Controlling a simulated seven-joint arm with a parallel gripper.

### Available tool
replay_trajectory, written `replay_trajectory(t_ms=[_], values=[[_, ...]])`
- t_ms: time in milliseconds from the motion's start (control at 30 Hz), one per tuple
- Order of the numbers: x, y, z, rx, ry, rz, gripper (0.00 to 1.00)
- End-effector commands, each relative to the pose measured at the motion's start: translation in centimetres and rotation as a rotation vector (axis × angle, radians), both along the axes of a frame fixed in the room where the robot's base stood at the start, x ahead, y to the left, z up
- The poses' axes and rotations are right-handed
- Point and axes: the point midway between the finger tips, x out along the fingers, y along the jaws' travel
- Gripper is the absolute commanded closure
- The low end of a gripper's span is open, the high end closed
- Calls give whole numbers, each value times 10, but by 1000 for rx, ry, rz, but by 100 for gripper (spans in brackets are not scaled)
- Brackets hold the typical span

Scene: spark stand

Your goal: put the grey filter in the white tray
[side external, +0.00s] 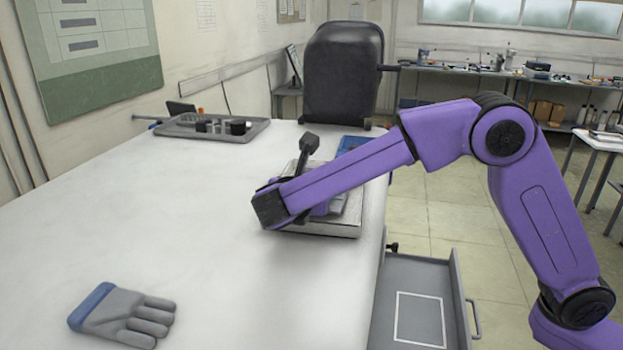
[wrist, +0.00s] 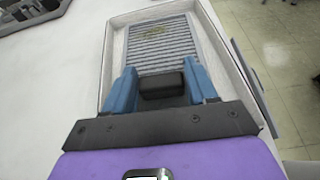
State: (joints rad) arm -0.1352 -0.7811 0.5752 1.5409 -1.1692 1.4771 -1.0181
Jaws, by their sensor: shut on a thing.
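The white tray (side external: 318,229) sits near the right edge of the table, below my forearm. Its pale walls (wrist: 225,48) also show in the wrist view. The grey filter (wrist: 160,45), a flat pleated panel, lies within the tray's outline in the wrist view. My gripper (wrist: 161,84) is over the near part of the tray, its blue fingers on either side of a dark block at the filter's near end. It is shut on the filter. My arm hides most of the filter in the side view, and I cannot tell whether it rests on the tray floor.
A grey tray (side external: 175,131) with small dark parts stands at the far left of the table. A grey glove (side external: 128,318) with a blue cuff lies at the front left. An open drawer (side external: 385,325) juts out below the right edge. The table's middle is clear.

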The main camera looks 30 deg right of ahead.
Motion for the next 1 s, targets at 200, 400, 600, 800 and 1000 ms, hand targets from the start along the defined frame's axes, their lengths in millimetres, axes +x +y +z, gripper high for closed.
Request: replay_trajectory(t_ms=[200, 400, 600, 800, 1000], values=[[0, 0, -6, 0, 0, 0, 73], [0, 0, -7, 0, 0, 0, 73], [0, 0, -7, -1, -1, 0, 73], [0, 0, -10, -2, 0, -1, 73], [0, 0, -13, -2, 0, -1, 73]])
